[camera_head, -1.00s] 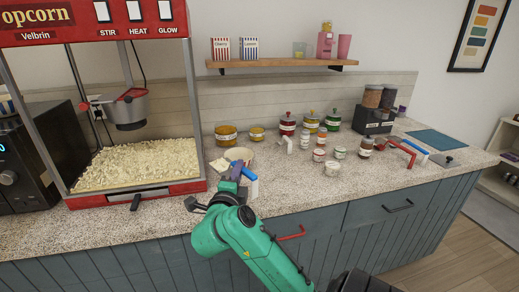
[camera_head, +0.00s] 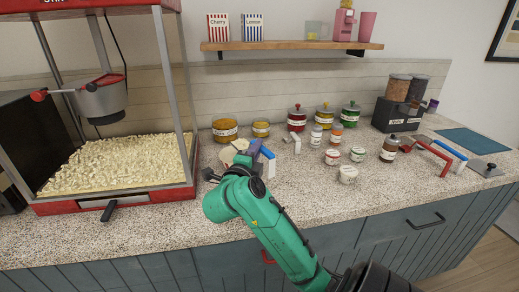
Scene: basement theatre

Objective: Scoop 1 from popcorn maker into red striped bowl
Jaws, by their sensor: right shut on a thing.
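The popcorn maker (camera_head: 115,203) stands at the left on the counter, with a heap of popcorn (camera_head: 115,162) behind its glass and a kettle (camera_head: 98,98) hanging above. My right gripper (camera_head: 240,163) is low over the counter, right of the popcorn maker, mostly hidden behind my green wrist. No red stripes on a bowl can be made out. My left gripper is out of view.
Several jars with lids (camera_head: 297,119) and small tubs (camera_head: 348,174) stand right of the gripper. A shelf (camera_head: 290,46) hangs above. The counter's front strip (camera_head: 150,232) is clear.

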